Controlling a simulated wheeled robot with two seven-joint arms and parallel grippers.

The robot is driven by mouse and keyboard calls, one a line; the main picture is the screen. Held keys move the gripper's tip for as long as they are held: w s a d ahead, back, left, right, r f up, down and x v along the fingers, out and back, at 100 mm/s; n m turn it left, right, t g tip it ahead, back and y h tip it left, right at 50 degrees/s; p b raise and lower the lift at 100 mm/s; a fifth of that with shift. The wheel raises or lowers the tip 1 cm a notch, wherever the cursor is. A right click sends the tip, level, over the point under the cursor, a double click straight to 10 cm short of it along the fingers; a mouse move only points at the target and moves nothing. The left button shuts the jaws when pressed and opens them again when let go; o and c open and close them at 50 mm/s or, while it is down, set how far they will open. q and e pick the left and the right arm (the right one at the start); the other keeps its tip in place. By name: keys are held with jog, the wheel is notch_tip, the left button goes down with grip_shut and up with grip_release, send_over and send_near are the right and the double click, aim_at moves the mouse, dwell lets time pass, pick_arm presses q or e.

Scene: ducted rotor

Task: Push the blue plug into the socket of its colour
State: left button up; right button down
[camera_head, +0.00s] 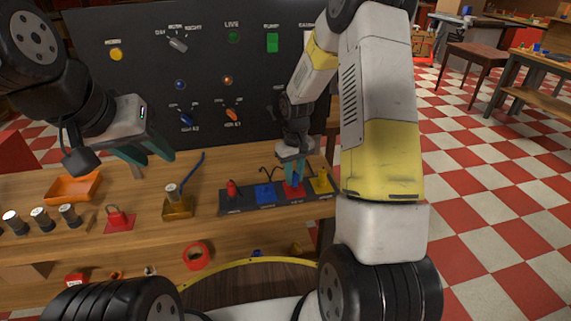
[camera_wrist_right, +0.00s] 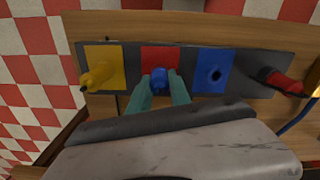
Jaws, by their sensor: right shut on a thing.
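The blue plug (camera_wrist_right: 160,77) is between the green fingertips of my right gripper (camera_wrist_right: 160,92), which is shut on it. In the right wrist view it is over the red socket plate (camera_wrist_right: 147,58), beside the blue one; I cannot tell whether it touches the plate. The blue socket (camera_wrist_right: 213,74) is empty, its dark hole showing. In the head view my right gripper (camera_head: 293,171) is low over the red plate, and the blue socket (camera_head: 264,194) is just left of it. My left gripper (camera_head: 148,150) is open and empty above the bench's left side.
A yellow plug (camera_head: 321,180) stands on the strip's right end, a red plug (camera_head: 232,188) on its left end. A dark panel (camera_head: 205,80) stands behind.

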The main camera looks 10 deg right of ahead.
aim_at(294, 175)
jog(key=shift+r, duration=0.7)
notch_tip(294, 175, up, 2)
jog(key=shift+r, duration=0.2)
jog(key=s+a, duration=0.3)
jog(key=s, duration=0.4)
jog(key=s+a+r, duration=0.1)
jog(key=s+a, duration=0.2)
jog(key=s, duration=0.4)
jog(key=shift+s+a, duration=0.25)
jog(key=shift+a, duration=0.1)
jog(key=shift+r, duration=0.15)
jog(key=w+a+r, duration=0.2)
jog(key=w+a, duration=0.1)
jog(key=w, duration=1.1)
jog(key=shift+w+d+f, duration=0.1)
jog(key=shift+f, duration=2.35)
jog(key=shift+f, duration=1.15)
